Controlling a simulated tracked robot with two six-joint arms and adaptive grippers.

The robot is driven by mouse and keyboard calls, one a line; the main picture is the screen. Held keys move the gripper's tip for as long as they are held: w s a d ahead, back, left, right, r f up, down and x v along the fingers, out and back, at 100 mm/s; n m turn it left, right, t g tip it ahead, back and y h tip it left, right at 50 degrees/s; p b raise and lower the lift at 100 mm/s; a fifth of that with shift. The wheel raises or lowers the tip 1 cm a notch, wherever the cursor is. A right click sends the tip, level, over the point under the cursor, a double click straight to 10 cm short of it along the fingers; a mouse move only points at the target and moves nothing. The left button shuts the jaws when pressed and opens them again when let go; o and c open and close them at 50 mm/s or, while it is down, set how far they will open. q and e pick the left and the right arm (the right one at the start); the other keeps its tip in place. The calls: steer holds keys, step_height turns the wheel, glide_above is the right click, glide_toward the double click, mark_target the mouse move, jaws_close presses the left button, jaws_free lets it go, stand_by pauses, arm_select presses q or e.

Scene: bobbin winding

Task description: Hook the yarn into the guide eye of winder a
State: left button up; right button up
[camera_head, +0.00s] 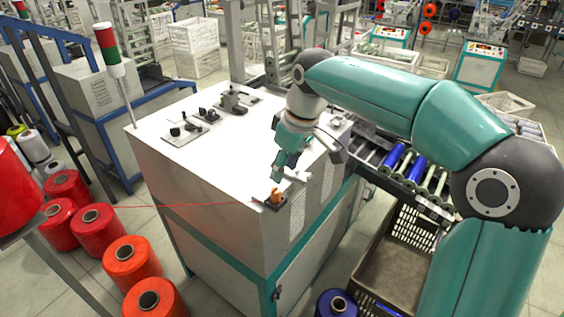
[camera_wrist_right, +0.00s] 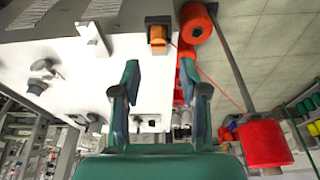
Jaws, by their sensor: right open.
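A thin red yarn (camera_head: 200,204) runs from the left to a small orange piece on a dark base (camera_head: 276,198) at the near corner of the white cabinet top (camera_head: 222,160). In the right wrist view the orange piece (camera_wrist_right: 158,37) is ahead of my fingertips, and the yarn (camera_wrist_right: 222,88) slants from it to a red cone. My right gripper (camera_head: 288,170) is above the cabinet top, just behind the orange piece. Its two fingers (camera_wrist_right: 160,98) are apart with nothing between them. A white bracket (camera_wrist_right: 92,36) stands near the fingers; I cannot tell whether it is the guide eye. My left gripper is out of view.
Several small black-and-grey devices (camera_head: 184,132) stand farther back on the cabinet top. Red and orange cones (camera_head: 132,260) stand on the floor at left. A roller conveyor (camera_head: 436,186) and a dark crate (camera_head: 398,262) are at right. The middle of the top is clear.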

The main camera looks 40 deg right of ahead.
mark_target(277, 191)
steer(key=b+x, duration=0.5)
steer(key=x, duration=0.3)
steer(key=shift+w+d+f, duration=0.1)
steer(key=shift+w+f, duration=0.1)
jaws_close()
steer(key=p+v, duration=0.2)
steer(key=w+p+v, duration=0.1)
steer(key=p+v, duration=0.1)
steer(key=shift+s+r, duration=0.1)
steer(key=shift+r, duration=0.3)
steer(key=shift+f, duration=0.1)
